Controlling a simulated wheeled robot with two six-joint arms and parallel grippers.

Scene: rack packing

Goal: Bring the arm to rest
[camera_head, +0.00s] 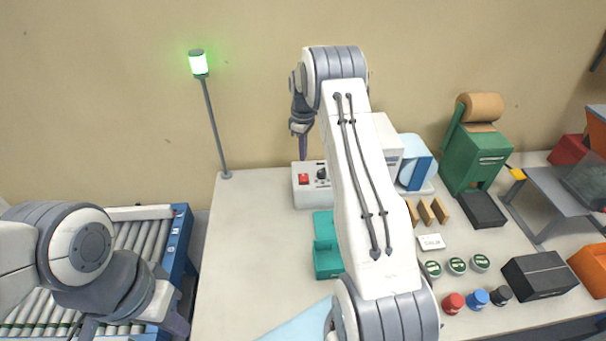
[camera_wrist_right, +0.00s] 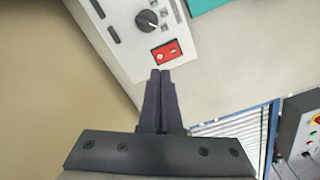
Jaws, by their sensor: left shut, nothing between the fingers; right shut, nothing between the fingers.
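My right arm reaches up across the middle of the head view, bent at the top. Its gripper (camera_head: 302,150) points down above the white control box (camera_head: 306,196), near the back wall. In the right wrist view the fingers of my right gripper (camera_wrist_right: 160,75) are together with nothing between them. They appear close to the red switch (camera_wrist_right: 166,51) and black knob (camera_wrist_right: 146,20) of that box; I cannot tell the gap. My left gripper (camera_head: 178,326) is at the lower left, beside the roller conveyor, shut and empty; its tips are partly cut off by the frame edge.
A lit green signal lamp (camera_head: 199,65) stands on a pole at the table's back left. A teal holder (camera_head: 327,260) sits left of my right arm. Jars, a black box (camera_head: 538,275) and a green machine (camera_head: 476,158) crowd the right. The table's left part (camera_head: 240,250) is clear.

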